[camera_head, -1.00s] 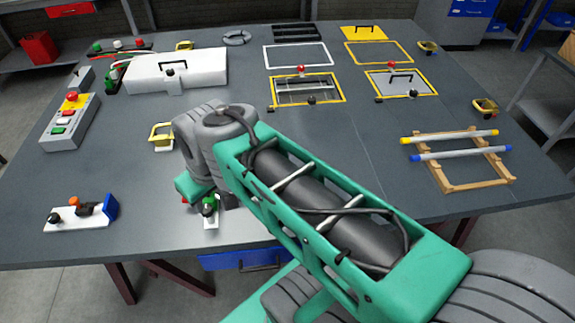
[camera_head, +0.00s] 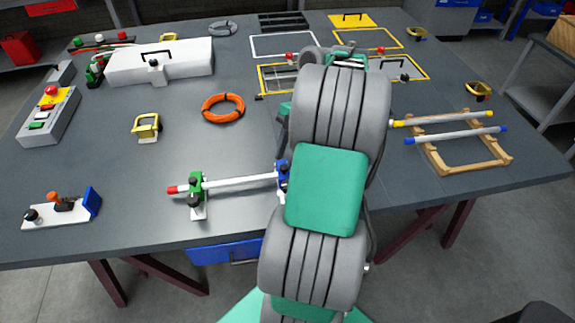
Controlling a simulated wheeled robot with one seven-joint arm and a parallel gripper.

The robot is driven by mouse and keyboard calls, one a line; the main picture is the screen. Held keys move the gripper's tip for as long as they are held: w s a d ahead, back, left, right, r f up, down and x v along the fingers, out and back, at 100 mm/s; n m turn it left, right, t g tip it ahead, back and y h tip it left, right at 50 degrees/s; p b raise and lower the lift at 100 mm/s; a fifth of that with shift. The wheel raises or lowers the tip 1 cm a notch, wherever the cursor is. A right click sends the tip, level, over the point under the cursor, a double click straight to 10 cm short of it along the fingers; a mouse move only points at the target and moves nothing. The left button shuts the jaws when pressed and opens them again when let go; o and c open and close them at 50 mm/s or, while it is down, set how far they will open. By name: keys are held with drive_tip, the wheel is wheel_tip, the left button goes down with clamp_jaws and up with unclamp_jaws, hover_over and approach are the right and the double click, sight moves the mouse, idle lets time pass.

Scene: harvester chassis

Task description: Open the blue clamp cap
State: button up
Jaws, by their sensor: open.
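The blue clamp (camera_head: 283,175) stands near the table's front edge, at the right end of a white rod (camera_head: 238,182) with a red tip. Its right part is hidden behind my arm, so I cannot tell how its cap sits. A green clamp (camera_head: 196,190) stands around the rod's left part. My gripper (camera_head: 282,142) points down just above and behind the blue clamp. It is open, but mostly hidden by my arm, and its fingertips are not clear. I cannot tell whether it touches the clamp.
An orange ring (camera_head: 223,108) and a yellow-handled piece (camera_head: 147,127) lie behind the rod. A white fixture with a blue block (camera_head: 92,202) is at the front left. A wooden rack (camera_head: 462,165) with two rods is at right. The table (camera_head: 130,195) between is clear.

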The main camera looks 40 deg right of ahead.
drive_tip(key=shift+a+f, duration=0.2)
drive_tip(key=shift+f, duration=0.35)
drive_tip(key=shift+c, duration=0.5)
clamp_jaws()
idle(0.5)
